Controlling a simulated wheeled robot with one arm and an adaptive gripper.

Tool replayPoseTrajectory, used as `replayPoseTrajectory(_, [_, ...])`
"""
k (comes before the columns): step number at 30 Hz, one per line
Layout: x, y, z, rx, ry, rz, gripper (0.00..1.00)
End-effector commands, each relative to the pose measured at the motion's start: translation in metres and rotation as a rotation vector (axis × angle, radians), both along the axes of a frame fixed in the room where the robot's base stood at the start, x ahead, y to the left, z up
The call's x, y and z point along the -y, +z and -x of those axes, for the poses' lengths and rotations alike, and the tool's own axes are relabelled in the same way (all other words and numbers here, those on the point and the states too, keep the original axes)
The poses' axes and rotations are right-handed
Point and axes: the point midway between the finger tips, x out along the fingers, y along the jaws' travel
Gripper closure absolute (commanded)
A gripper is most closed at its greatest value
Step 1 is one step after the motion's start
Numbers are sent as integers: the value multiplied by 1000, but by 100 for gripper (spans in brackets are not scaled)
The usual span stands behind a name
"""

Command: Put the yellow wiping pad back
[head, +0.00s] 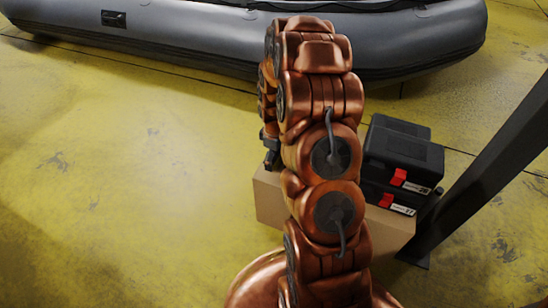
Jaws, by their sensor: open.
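No yellow wiping pad can be made out in the head view; the floor is yellow, but no separate pad shows on it. My copper-coloured arm rises through the middle of the picture and hides what lies behind it. A small dark part of my gripper (270,150) shows at the left side of the arm, above the left end of a cardboard box (270,200). Its fingers are mostly hidden, and nothing is seen held in it.
Black cases (403,150) with red latches are stacked at the box's right side. A dark slanted post (480,180) stands at the right. A grey inflatable boat (190,38) lies across the back. The worn yellow floor (120,190) at the left is clear.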

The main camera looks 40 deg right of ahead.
Motion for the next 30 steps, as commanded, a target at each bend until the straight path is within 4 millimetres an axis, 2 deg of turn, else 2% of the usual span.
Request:
replayPoseTrajectory(4, [0,4,0,1,0,0,8])
replayPoseTrajectory(8, [0,18,0,1,0,0,8])
replayPoseTrajectory(14, [0,52,-1,4,0,1,8])
replayPoseTrajectory(21, [1,100,-2,7,-1,2,8])
replayPoseTrajectory(27, [-1,121,0,0,-1,0,8])
replayPoseTrajectory(30, [-9,131,4,-5,-8,-3,8])
